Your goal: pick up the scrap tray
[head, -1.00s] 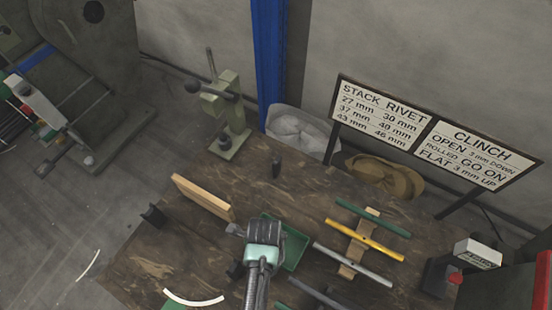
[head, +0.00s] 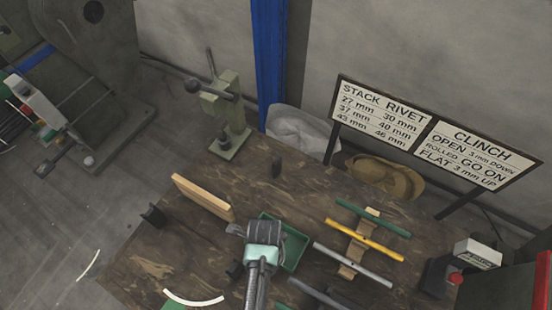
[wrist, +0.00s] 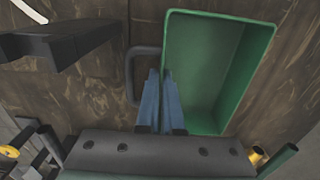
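The scrap tray is a green open box (head: 297,248) on the wooden workbench, partly hidden behind my gripper (head: 264,232) in the head view. In the wrist view the tray (wrist: 212,70) fills the upper right. Its inside looks empty, and a dark loop handle (wrist: 131,75) stands out from its left side. My gripper's blue fingers (wrist: 161,88) are close together at the tray's left wall, beside the handle. They appear shut on that wall, with one finger on the inner side. The exact contact is hidden by the fingers.
A wooden board (head: 203,197) stands left of the tray. Colored bars (head: 365,241) lie on a wooden rack to the right. A green press (head: 226,125) stands at the back, and signs (head: 425,135) rise behind the bench. A dark bracket (wrist: 65,45) is close left of my fingers.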

